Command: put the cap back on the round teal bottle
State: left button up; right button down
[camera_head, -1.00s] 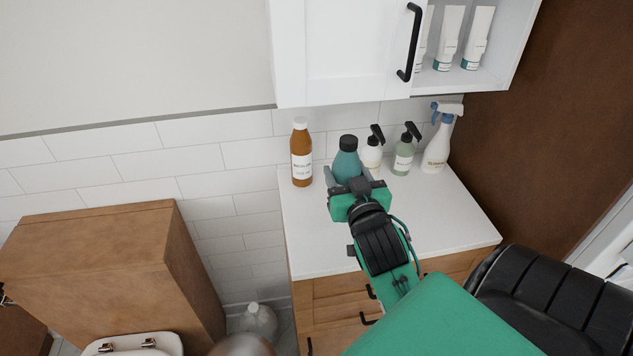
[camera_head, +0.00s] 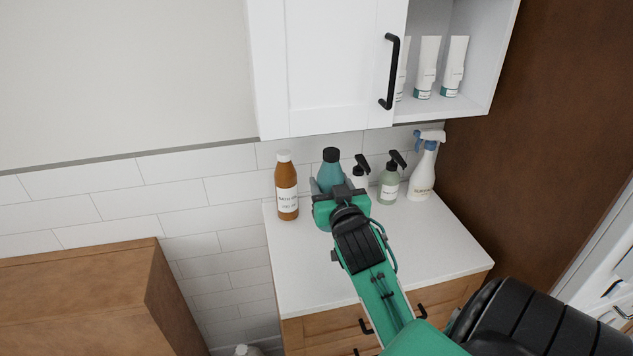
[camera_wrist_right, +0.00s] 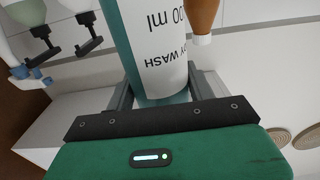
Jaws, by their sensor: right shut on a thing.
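The teal bottle (camera_head: 328,171) stands upright in the head view, near the back of the white counter. A black cap (camera_head: 331,155) shows on its top. My right gripper (camera_head: 340,198) is shut on the bottle from the front and hides its lower part. In the right wrist view, the teal bottle (camera_wrist_right: 117,25) with its white label lies between the two fingers of my right gripper (camera_wrist_right: 163,92). Its top is out of that view. I cannot tell whether its base touches the counter. No loose cap shows. My left gripper is out of view.
A brown bottle (camera_head: 287,192) with a white cap stands left of the teal one. A white pump bottle (camera_head: 359,177), a green pump bottle (camera_head: 388,185) and a spray bottle (camera_head: 423,170) stand right. A wall cabinet (camera_head: 325,60) hangs above. The counter front (camera_head: 305,275) is clear.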

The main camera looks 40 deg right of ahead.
jog(key=p+x, duration=0.2)
jog(key=x, duration=1)
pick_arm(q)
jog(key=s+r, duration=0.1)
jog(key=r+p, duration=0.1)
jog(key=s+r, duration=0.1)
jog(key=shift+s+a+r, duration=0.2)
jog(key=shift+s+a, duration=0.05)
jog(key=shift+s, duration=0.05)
pick_arm(e)
notch_tip(320, 180, down, 7)
jog(key=shift+w+d, duration=0.2)
jog(key=shift+w, duration=0.15)
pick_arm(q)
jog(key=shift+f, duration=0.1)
pick_arm(e)
jog(key=c, duration=0.8)
grip_release()
jog(key=shift+f, duration=0.15)
